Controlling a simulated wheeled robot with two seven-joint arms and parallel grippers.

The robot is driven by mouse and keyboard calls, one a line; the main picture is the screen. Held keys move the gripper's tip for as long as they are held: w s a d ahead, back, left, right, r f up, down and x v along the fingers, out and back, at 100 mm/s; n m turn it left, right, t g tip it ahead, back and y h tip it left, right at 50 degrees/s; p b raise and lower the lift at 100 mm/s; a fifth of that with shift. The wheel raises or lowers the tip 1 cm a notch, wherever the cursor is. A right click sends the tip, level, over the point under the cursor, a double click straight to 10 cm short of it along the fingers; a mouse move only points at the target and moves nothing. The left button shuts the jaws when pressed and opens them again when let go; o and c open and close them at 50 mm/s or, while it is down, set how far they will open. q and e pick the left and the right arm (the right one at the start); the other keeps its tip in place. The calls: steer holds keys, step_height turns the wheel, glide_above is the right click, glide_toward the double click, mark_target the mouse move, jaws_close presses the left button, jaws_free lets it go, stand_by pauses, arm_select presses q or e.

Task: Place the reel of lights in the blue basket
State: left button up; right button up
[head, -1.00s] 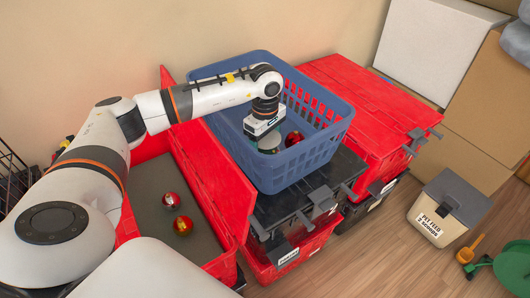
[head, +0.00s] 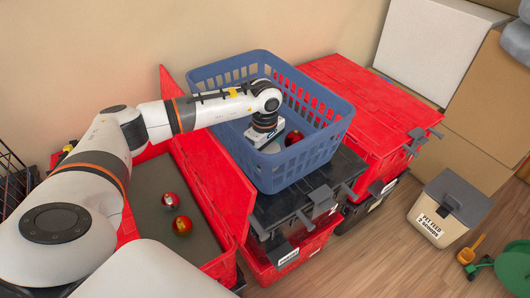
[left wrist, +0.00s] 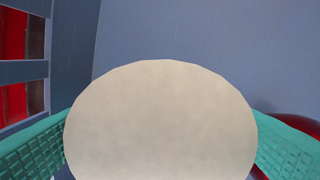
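The blue basket (head: 290,166) stands on a dark lid on top of a red tote. My left gripper (head: 268,146) reaches down inside it, its fingers mostly hidden behind the basket wall. In the left wrist view a round beige disc, which I take to be the reel of lights (left wrist: 160,120), fills the space between the teal fingers. Both fingers meet its edges, so the gripper appears shut on it. The basket's grey-blue inside (left wrist: 220,45) lies around and beyond the reel. Any lights on the reel are hidden. My right gripper is in neither view.
A red bauble (head: 293,138) lies in the basket beside the gripper. A closed red tote (head: 365,110) stands right of the basket. A pet feed bin (head: 447,207) is on the floor.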

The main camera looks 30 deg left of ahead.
arm_select(q)
steer(key=shift+r, duration=0.15)
step_height(320, 180, up, 12)
steer(key=p, duration=0.1)
steer(key=shift+p, duration=0.3)
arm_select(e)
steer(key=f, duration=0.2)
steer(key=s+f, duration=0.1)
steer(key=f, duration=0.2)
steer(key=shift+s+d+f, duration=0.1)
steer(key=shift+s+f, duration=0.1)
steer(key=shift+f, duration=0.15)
